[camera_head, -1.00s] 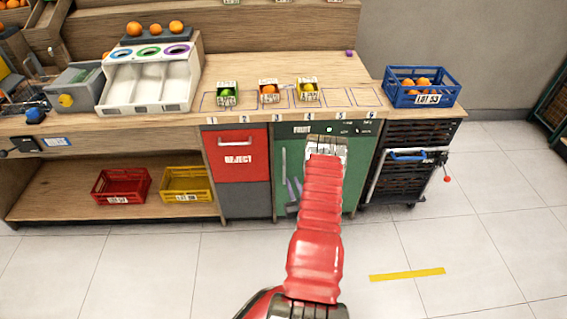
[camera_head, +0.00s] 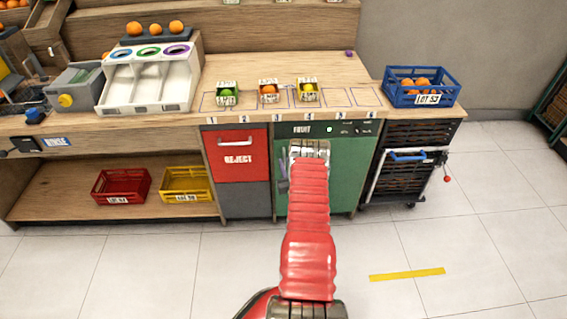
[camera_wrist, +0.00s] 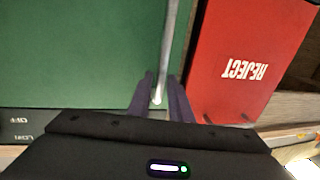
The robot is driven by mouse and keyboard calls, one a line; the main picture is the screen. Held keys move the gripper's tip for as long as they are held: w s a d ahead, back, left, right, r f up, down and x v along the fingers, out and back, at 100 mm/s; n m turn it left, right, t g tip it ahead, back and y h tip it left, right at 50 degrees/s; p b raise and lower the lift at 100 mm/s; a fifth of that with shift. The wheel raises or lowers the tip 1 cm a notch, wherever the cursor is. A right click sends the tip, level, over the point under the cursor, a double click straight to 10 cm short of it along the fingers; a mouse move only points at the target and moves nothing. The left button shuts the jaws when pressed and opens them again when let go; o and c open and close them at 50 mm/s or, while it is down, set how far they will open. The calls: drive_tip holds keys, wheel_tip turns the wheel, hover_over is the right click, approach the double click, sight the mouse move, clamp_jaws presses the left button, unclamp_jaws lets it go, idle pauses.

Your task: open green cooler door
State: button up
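The green cooler door (camera_head: 345,180) is shut below the counter, under a dark panel marked FRUIT. Its upright metal handle runs along the door's left edge; in the head view my gripper (camera_head: 284,174) largely covers it. In the wrist view, which is turned upside down, the handle (camera_wrist: 168,45) comes down between the two dark fingers of my gripper (camera_wrist: 161,100). The fingers are apart, one on each side of the handle's end. I cannot tell whether either finger touches it. The green door (camera_wrist: 80,50) fills the left of that view.
A red REJECT bin (camera_head: 237,155) stands directly left of the door, close beside my fingers. A black wheeled cart (camera_head: 402,170) with a blue crate (camera_head: 421,88) above it stands at the right. The tiled floor before the door is clear.

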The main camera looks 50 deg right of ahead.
drive_tip(key=shift+x, duration=0.95)
drive_tip(key=shift+c, duration=0.6)
clamp_jaws()
